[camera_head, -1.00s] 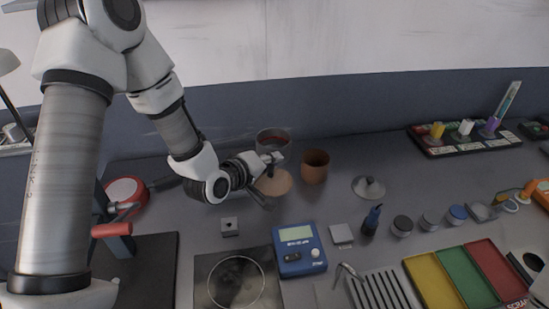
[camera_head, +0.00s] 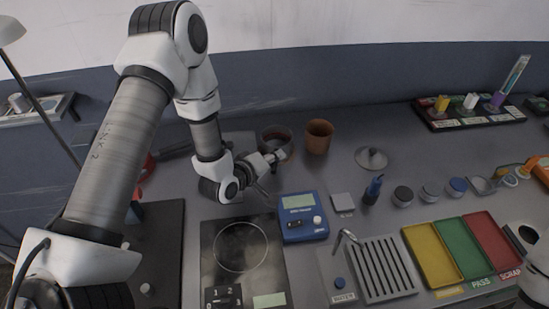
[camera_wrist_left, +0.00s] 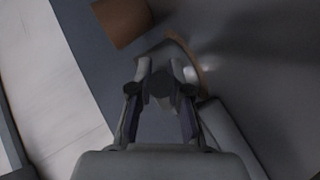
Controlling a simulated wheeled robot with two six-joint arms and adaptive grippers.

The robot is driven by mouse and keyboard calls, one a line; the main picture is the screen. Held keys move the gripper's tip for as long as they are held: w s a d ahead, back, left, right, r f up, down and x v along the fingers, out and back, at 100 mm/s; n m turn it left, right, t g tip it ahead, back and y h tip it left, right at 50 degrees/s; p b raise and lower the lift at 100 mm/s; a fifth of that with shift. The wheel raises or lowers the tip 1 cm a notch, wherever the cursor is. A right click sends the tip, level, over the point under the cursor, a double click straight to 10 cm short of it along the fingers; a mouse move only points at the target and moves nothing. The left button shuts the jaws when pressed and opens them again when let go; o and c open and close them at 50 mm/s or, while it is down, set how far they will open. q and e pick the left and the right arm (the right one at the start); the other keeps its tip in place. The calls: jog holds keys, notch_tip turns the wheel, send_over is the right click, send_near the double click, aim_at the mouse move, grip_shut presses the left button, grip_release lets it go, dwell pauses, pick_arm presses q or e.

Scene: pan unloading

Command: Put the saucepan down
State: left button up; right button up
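The saucepan (camera_head: 272,133) is a greyish pan with a reddish inside, at the back of the bench, left of a brown pot (camera_head: 319,137). It appears level, on or just over the cork disc, which it covers in the head view. My left gripper (camera_head: 277,158) is at its near side and appears shut on its handle. In the wrist view, the fingers (camera_wrist_left: 161,75) close around a dark piece; a curved tan edge (camera_wrist_left: 188,50) shows beyond. The grip is partly hidden and dim. My right gripper is out of view.
A grey lid (camera_head: 371,158) lies right of the brown pot. A hob (camera_head: 270,255) and blue scale (camera_head: 303,226) lie nearer. Small jars, a slotted rack (camera_head: 382,270) and coloured trays (camera_head: 432,257) fill the right.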

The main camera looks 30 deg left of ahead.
pick_arm(q)
jog(key=shift+o, duration=1)
jog(key=shift+r+p, duration=0.35)
jog(key=v, duration=0.1)
jog(key=b+v, duration=0.1)
jog(key=v, duration=0.1)
jog(key=b+v, duration=0.1)
jog(key=v, duration=0.1)
jog(key=shift+f, duration=0.3)
jog(key=v, duration=0.3)
jog(key=shift+r+p, duration=0.3)
jog(key=p+v, duration=0.3)
jog(key=p, duration=0.1)
jog(key=shift+s+a+p, duration=0.1)
jog(key=shift+s+p, duration=0.3)
